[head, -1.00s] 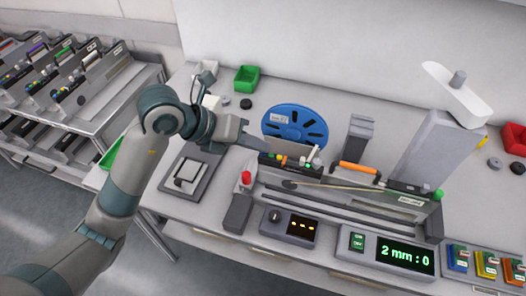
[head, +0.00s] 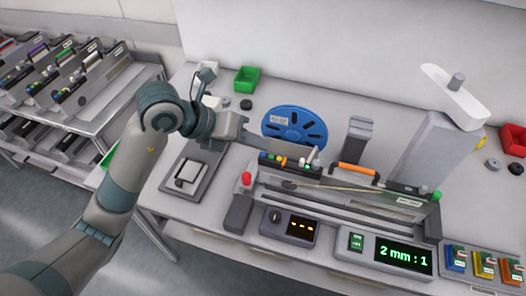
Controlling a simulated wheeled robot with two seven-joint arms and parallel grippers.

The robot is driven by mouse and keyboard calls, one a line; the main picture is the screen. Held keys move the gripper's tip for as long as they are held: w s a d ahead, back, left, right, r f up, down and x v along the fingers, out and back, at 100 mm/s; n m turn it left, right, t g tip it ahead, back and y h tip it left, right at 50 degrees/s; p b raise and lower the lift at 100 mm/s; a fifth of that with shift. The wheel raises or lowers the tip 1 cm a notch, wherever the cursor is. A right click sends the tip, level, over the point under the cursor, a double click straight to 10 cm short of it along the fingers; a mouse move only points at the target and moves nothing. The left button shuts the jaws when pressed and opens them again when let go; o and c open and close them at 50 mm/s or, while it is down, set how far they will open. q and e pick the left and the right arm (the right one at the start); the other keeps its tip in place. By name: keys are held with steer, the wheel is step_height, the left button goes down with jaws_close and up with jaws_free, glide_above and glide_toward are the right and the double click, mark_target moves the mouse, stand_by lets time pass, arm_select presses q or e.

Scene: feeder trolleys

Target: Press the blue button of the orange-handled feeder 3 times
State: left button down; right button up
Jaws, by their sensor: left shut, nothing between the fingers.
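The orange-handled feeder (head: 345,200) lies in the bench fixture, with its orange handle (head: 356,169) at its upper middle. A row of small coloured buttons (head: 284,161) is on the dark block at its left end. The blue button is too small to make out surely. My left gripper (head: 257,146) is shut and empty, its fingertips just up and left of the button row. I cannot tell whether they touch it. The display (head: 403,254) in front of the feeder reads "2 mm : 1". My right gripper is not in view.
A blue reel (head: 295,126) stands behind the feeder. A red-topped post (head: 246,179) is at its left. A grey column (head: 425,150) rises at the right. Small coloured units (head: 484,262) stand front right. A trolley of other feeders (head: 75,80) is at the left.

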arm_select(q)
steer(key=shift+r, duration=0.1)
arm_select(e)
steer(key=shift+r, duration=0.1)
